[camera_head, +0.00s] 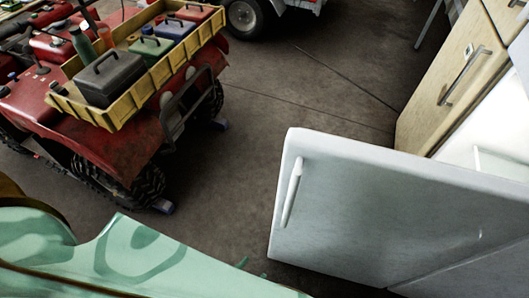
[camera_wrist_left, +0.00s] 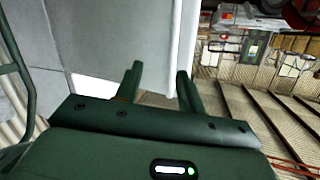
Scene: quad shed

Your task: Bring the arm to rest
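My left gripper (camera_wrist_left: 158,80) shows in the left wrist view with its two dark green fingers apart and nothing between them. A pale panel, probably the fridge door (camera_head: 385,215), lies beyond the fingers there. In the head view only small green tips of my left gripper (camera_head: 243,264) show, low in the middle and left of the door's lower corner. The white door stands open, with a handle (camera_head: 291,192) near its left edge. I cannot tell how far the gripper is from the door. My right gripper is not in view.
A red quad (camera_head: 135,150) stands at upper left, its yellow tray (camera_head: 120,118) holding several cases and cans. A wooden cabinet (camera_head: 450,75) stands at upper right. A trailer wheel (camera_head: 244,17) shows at the top. Bare floor (camera_head: 260,120) lies between quad and door.

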